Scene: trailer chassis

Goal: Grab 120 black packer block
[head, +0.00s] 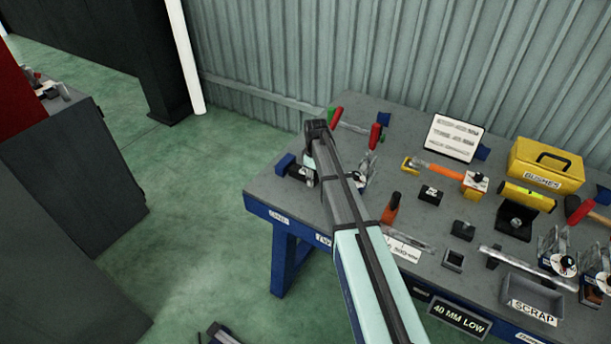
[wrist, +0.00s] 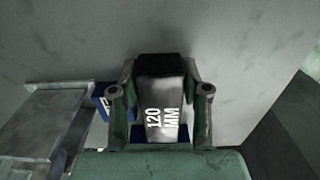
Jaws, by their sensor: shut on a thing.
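The black packer block (wrist: 160,95), marked 120 MM in white, sits between the two fingers of my gripper (wrist: 160,92) in the wrist view. The fingers are shut on its sides. In the head view my gripper (head: 308,174) is at the left end of the grey workbench (head: 390,160), partly behind my own arm. The block is hard to make out there. I cannot tell whether it rests on the bench or is just above it.
A blue piece (head: 285,163) stands beside my gripper. Red-handled tools (head: 375,136), a white sign (head: 454,138), a yellow box (head: 546,165) and smaller black blocks (head: 431,194) lie to the right.

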